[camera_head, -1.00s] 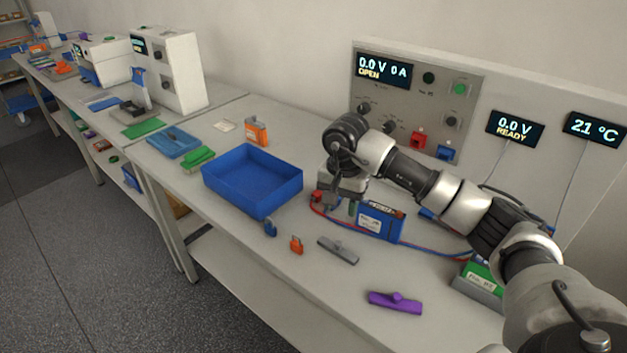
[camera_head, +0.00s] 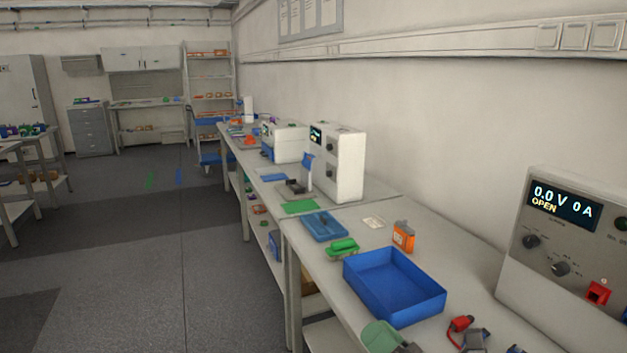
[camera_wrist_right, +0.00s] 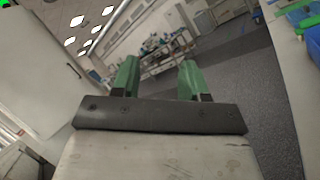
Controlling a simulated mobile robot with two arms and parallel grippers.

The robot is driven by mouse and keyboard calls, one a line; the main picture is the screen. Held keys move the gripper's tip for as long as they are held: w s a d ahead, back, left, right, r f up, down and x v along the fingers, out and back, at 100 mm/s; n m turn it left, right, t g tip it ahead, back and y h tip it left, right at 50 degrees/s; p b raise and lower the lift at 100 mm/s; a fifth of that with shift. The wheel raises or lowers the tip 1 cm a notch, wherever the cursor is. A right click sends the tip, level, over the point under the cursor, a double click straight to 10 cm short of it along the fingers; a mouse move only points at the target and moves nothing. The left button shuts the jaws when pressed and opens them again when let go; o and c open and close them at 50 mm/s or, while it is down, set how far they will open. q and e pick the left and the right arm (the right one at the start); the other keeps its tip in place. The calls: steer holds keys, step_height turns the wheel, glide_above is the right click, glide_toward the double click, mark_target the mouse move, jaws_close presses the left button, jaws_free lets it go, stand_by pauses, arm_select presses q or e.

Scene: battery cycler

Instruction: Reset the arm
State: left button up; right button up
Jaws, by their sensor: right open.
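My right gripper (camera_head: 392,340) shows only in part at the bottom edge of the head view, in front of the blue bin. One green finger and some grey metal are visible there. In the right wrist view the two green fingers (camera_wrist_right: 157,80) stand well apart with nothing between them; the bench edge is off to the right. My left gripper is not in view.
The blue bin (camera_head: 372,293) stands empty on the bench. A red connector (camera_head: 461,324) is right of it, and an orange item (camera_head: 403,236) behind it. The cycler panel (camera_head: 520,262) stands at the right. The floor (camera_head: 190,260) left of the bench is clear.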

steer(key=s+d+f+m+h, duration=0.25)
steer(key=f+m+h, duration=0.2)
steer(key=m, duration=0.35)
steer(key=s+d+f+m+g+h, duration=0.1)
steer(key=d+f+m+h, duration=0.25)
steer(key=m+h, duration=0.35)
steer(key=s+d+f+m+h, duration=0.2)
steer(key=d+f+m+h, duration=0.15)
steer(key=m, duration=0.65)
steer(key=s+f+m+g, duration=0.5)
steer(key=s+g, duration=0.1)
steer(key=s, duration=0.3)
steer(key=s+f+m+g, duration=0.4)
steer(key=s+f+g, duration=0.2)
steer(key=s, duration=0.4)
step_height(320, 180, down, 28)
steer(key=s+g, duration=0.1)
steer(key=s+d+f+g, duration=0.1)
steer(key=s+d+f, duration=0.2)
steer(key=s+f, duration=1.1)
steer(key=shift+s+d, duration=0.35)
steer(key=shift+s, duration=0.4)
